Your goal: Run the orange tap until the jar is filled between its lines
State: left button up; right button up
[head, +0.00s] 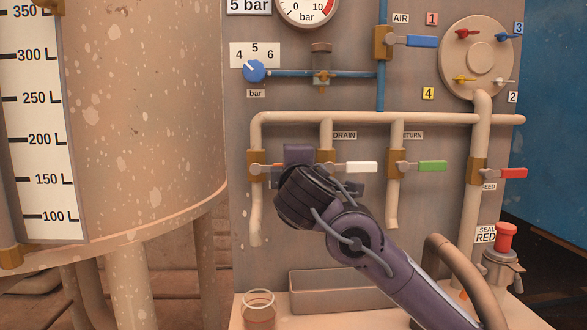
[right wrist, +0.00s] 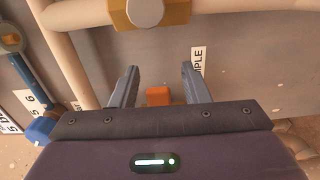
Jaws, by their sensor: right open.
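The orange tap's handle (right wrist: 158,96) shows in the right wrist view as a small orange block between my right gripper's fingers. My right gripper (right wrist: 159,76) is open, its two fingers apart with gaps on both sides of the handle. In the head view my right arm comes in from the lower right and its wrist hides most of this handle and the fingertips. The tap's brass valve body (head: 257,166) sits on the leftmost down-pipe. The glass jar (head: 258,309) stands below that pipe's outlet; its lines and level are too small to tell. My left gripper is not in view.
To the right are taps with white (head: 361,167), green (head: 432,166) and red (head: 513,173) handles. A grey trough (head: 325,305) stands right of the jar. A large tank (head: 140,110) with a scale fills the left. A blue pressure knob (head: 254,71) sits above.

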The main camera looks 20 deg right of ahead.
jog(key=v, duration=0.7)
jog(key=shift+s, duration=0.25)
